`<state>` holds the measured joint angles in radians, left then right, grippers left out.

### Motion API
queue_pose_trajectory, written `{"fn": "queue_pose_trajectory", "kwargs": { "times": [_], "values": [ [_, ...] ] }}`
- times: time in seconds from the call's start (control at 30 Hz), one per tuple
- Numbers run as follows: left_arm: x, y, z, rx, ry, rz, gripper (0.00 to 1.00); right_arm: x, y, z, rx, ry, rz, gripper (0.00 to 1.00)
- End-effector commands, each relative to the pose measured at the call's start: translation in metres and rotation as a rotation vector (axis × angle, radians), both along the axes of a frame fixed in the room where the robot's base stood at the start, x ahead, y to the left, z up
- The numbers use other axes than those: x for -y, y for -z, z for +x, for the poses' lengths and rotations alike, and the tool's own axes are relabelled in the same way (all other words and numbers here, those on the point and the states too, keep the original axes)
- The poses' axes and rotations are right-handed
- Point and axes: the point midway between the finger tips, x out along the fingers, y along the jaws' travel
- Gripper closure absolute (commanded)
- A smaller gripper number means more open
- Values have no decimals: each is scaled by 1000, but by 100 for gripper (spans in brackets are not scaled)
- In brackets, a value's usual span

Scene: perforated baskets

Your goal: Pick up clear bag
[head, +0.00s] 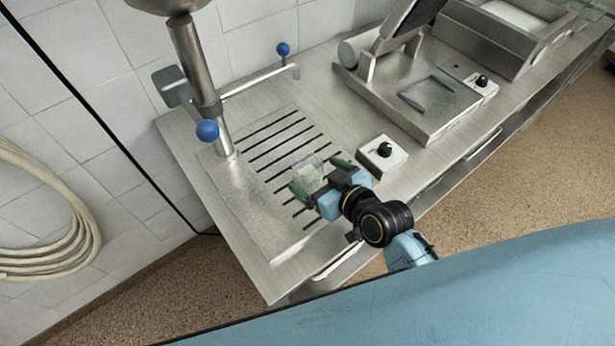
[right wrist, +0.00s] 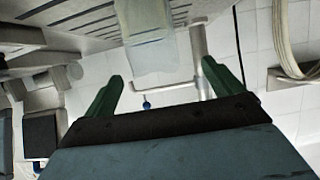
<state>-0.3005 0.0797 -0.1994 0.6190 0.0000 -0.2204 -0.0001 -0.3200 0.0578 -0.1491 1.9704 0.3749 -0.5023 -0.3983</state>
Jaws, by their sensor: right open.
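The clear bag (head: 307,170) is a small see-through pouch with pale yellowish contents, over the slotted part of the steel counter. My right gripper (head: 317,175) is open, with its green fingers spread on either side of the bag's near end. In the right wrist view the bag (right wrist: 152,50) shows as a pale translucent shape ahead of the fingertips (right wrist: 160,72), not clamped. Whether a finger touches it I cannot tell. My left gripper is not in view.
The steel counter (head: 240,205) has dark drain slots and a post with a blue knob (head: 207,130) at left. A small box with a black knob (head: 383,153) stands right of the gripper. A steel machine (head: 425,100) stands farther back. The counter's left part is clear.

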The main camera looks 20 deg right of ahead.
Motion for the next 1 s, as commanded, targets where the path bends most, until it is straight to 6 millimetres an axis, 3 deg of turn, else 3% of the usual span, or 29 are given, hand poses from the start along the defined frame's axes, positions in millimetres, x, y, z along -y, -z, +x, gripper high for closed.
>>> {"fn": "queue_pose_trajectory", "kwargs": {
  "times": [0.4, 0.7, 1.0],
  "values": [
    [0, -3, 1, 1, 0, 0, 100, -9, 15, 46, -1, 1, 2, 7],
    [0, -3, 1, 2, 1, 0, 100, -10, 17, 48, 0, 1, 0, 7],
    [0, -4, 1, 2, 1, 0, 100, -10, 16, 48, 0, 1, 0, 47]
  ]
}}
